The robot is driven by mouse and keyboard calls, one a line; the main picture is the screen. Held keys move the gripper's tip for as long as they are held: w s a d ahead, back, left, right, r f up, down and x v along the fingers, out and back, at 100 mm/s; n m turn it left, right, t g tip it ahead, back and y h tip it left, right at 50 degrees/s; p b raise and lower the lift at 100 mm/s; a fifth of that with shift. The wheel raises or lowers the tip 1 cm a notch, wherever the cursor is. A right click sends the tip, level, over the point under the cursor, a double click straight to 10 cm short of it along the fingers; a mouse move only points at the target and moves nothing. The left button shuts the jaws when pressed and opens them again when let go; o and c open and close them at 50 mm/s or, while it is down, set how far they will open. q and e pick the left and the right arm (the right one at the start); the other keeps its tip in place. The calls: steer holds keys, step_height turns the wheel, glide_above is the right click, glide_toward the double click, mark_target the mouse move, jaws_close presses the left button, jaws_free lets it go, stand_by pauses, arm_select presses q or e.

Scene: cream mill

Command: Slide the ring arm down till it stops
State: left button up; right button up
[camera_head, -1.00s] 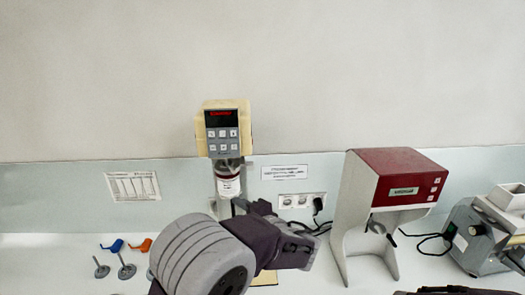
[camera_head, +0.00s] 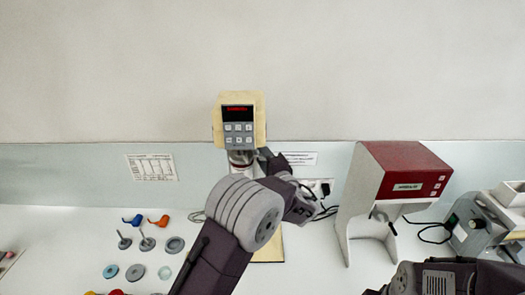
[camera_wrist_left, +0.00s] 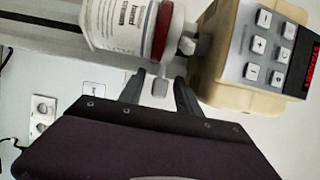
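The cream mill (camera_head: 239,120) stands at the back of the counter, its keypad head on top. A jar with a white label and red band (camera_wrist_left: 125,25) hangs below the head; in the head view my left arm hides most of it. The ring arm is not clearly made out; a small grey knob (camera_wrist_left: 160,86) sits beside the jar in the wrist view. My left gripper (camera_wrist_left: 158,92) has its dark fingers apart, one on each side of this knob. Contact with the knob cannot be told. My right arm shows at lower right, its gripper out of view.
A red-topped white machine (camera_head: 405,170) stands right of the mill, with a grey device (camera_head: 480,220) further right. Stirrers (camera_head: 147,243), coloured clips (camera_head: 158,222) and discs (camera_head: 135,272) lie on the counter at left. A wall socket and cables are behind.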

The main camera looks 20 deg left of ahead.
arm_select(q)
steer(key=shift+d, duration=0.15)
jaws_close()
stand_by(1.3)
